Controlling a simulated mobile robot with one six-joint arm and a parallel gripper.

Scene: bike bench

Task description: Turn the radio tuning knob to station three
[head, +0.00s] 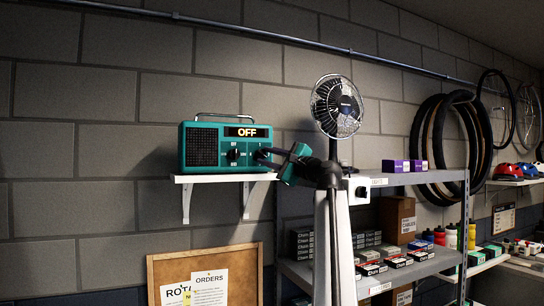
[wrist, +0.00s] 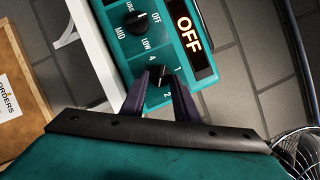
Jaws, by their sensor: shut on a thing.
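The teal radio (head: 203,146) stands on a small white wall shelf (head: 197,179) in the head view. Its lit display (head: 247,132) reads OFF. My gripper (head: 266,155) reaches in from the right to the radio's right-hand knob. In the wrist view my gripper's dark fingers (wrist: 165,78) are shut on the tuning knob (wrist: 161,82), among the marks 1, 2 and 4. The fingers hide much of this knob, and I cannot tell where it points. The other black knob (wrist: 137,22), marked OFF, LOW and MID, sits beside it, clear of the fingers.
A fan (head: 337,106) stands behind my arm, to the right of the radio. A grey shelf unit (head: 424,180) with boxes and bottles is on the right. A cork board (head: 244,255) hangs below the radio's shelf. The wall left of the radio is bare.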

